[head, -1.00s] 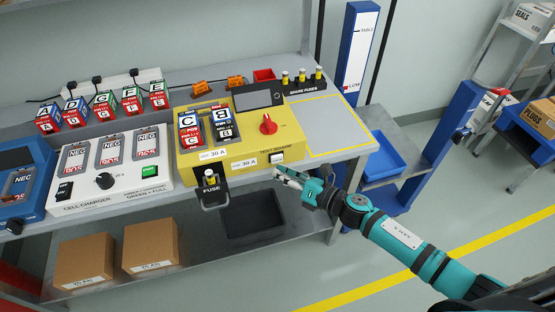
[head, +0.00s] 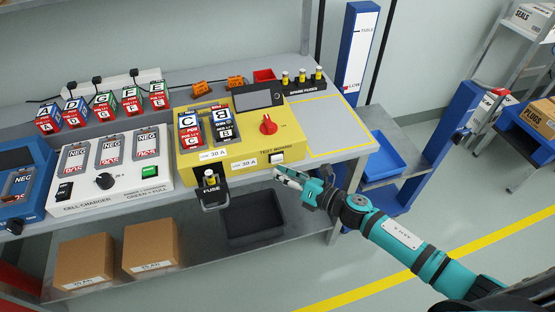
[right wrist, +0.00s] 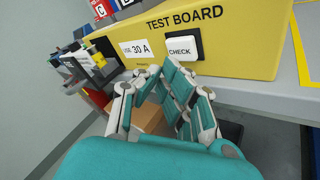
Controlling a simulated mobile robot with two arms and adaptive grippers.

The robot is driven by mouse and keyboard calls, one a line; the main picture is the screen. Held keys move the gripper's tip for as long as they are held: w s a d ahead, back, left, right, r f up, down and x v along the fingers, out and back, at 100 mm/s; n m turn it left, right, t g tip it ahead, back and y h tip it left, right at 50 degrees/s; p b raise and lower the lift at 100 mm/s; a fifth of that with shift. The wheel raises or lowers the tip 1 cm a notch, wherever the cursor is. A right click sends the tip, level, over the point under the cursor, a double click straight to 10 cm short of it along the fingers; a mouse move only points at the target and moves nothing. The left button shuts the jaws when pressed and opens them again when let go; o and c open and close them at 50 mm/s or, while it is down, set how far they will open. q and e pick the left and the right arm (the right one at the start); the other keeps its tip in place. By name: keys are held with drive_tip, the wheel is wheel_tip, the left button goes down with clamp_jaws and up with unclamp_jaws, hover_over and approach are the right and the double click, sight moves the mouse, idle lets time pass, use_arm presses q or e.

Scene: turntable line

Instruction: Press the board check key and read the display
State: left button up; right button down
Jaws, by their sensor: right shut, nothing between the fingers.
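The yellow test board (head: 291,145) stands on the bench. Its white CHECK key (head: 277,157) is on the front face at the right; in the right wrist view the key (right wrist: 181,47) sits in a black frame. The display (head: 259,97) at the back of the board looks dark, with no reading I can make out. My right gripper (head: 279,174) is shut and empty, its fingertips just below and in front of the key. In the wrist view the fingers (right wrist: 160,72) are close under the key; contact cannot be told. My left gripper is out of view.
Batteries C (head: 190,131) and B (head: 222,125) sit in the board, left of a red knob (head: 268,125). A fuse holder (head: 211,186) juts from the board's front left. A cell charger (head: 110,180) stands to the left. The yellow-outlined bench area (head: 328,122) at right is clear.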

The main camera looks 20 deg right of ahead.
drive_tip(key=shift+w, duration=0.2)
drive_tip(key=shift+w, duration=0.25)
drive_tip(key=shift+w, duration=0.5)
idle(0.7)
drive_tip(key=shift+r, duration=0.1)
drive_tip(key=shift+s, duration=0.95)
drive_tip(key=shift+s+d, duration=0.1)
drive_tip(key=shift+s, duration=2.4)
